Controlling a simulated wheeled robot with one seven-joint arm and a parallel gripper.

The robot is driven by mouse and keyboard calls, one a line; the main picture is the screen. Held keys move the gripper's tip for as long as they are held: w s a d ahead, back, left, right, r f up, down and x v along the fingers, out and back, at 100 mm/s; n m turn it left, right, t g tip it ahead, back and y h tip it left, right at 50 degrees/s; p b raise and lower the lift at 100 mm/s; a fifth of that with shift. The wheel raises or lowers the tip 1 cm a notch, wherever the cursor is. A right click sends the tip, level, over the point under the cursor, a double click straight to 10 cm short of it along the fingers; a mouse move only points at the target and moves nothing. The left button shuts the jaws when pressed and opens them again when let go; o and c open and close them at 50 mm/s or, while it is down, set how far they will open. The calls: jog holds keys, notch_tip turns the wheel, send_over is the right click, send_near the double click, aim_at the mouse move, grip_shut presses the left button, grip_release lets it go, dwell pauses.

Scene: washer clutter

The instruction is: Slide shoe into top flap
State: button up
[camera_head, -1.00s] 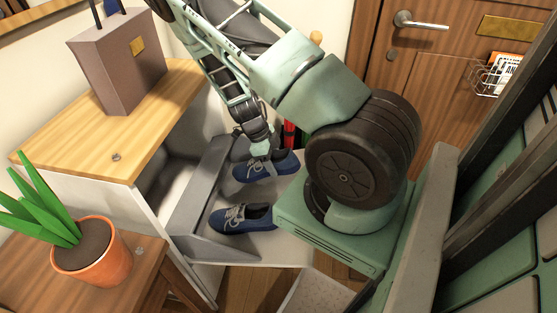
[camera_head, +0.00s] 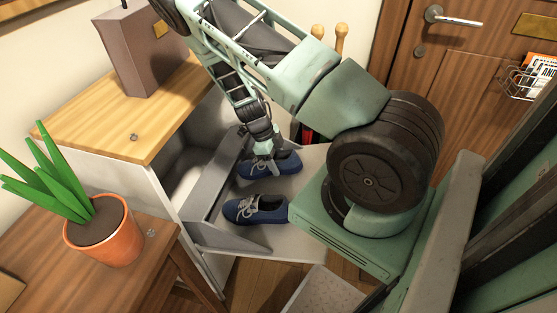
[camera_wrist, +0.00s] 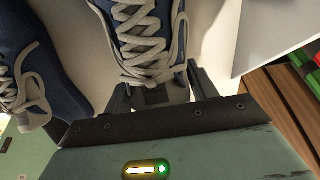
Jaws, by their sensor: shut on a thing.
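Two blue shoes with grey laces are at the white cabinet's opened flap (camera_head: 250,237), which tilts out from its front. My gripper (camera_head: 264,161) points down and is shut on the farther shoe (camera_head: 283,164). In the wrist view the held shoe (camera_wrist: 142,38) shows its laced upper, with the fingers (camera_wrist: 160,90) on either side at its near end. Its sole is hidden, so I cannot tell whether it touches the flap. The other shoe (camera_head: 256,209) rests nearer on the flap; in the wrist view it (camera_wrist: 40,65) is at the left.
A potted plant (camera_head: 104,235) stands on a wooden table (camera_head: 130,275) at lower left. A wooden door (camera_head: 440,90) with a wire rack (camera_head: 520,82) is behind. A light box (camera_head: 322,290) is on the floor.

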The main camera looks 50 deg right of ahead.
jog(key=o, duration=1.2)
jog(key=v, duration=0.7)
jog(key=shift+r, duration=0.25)
